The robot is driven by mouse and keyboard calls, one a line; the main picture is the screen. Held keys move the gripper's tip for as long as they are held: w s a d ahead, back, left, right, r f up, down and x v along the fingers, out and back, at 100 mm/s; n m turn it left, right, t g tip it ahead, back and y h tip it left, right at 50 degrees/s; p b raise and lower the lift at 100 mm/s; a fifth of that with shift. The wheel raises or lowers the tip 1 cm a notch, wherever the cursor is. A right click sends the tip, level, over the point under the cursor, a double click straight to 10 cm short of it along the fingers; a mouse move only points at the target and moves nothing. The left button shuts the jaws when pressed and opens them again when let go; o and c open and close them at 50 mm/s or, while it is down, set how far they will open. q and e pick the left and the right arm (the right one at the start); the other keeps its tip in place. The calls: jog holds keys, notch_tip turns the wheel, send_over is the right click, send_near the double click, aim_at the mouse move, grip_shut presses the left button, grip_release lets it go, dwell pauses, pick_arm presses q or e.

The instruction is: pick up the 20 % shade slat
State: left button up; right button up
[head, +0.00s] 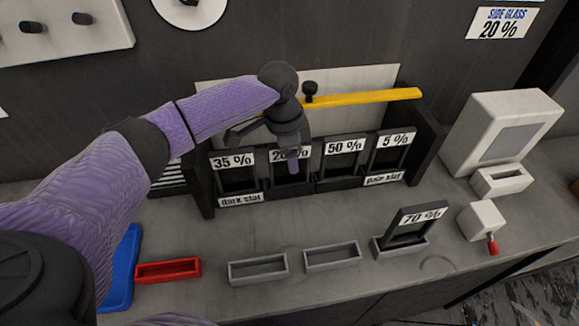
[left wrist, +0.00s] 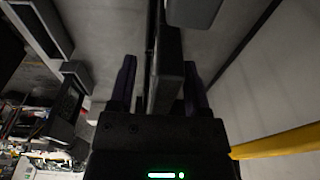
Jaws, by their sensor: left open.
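The 20 % slat (head: 291,172) stands in the rack (head: 205,190), between the 35 % slat (head: 234,174) and the 50 % slat (head: 344,158). Its label is partly hidden by my left gripper (head: 291,158), which reaches down over it from above. In the left wrist view my left gripper (left wrist: 158,88) is open, with one finger on each side of a dark upright slat edge (left wrist: 168,70). I cannot tell whether the fingers touch it. My right gripper is not in view.
The 5 % slat (head: 392,153) is at the rack's right end. A yellow bar (head: 365,97) runs behind the rack. In front are empty grey holders (head: 258,266), a red tray (head: 168,271) and a 70 % slat (head: 415,224) in a holder. A white box device (head: 500,135) stands at right.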

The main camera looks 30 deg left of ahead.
pick_arm(q)
jog(key=shift+c, duration=0.3)
grip_shut()
dwell(1.2)
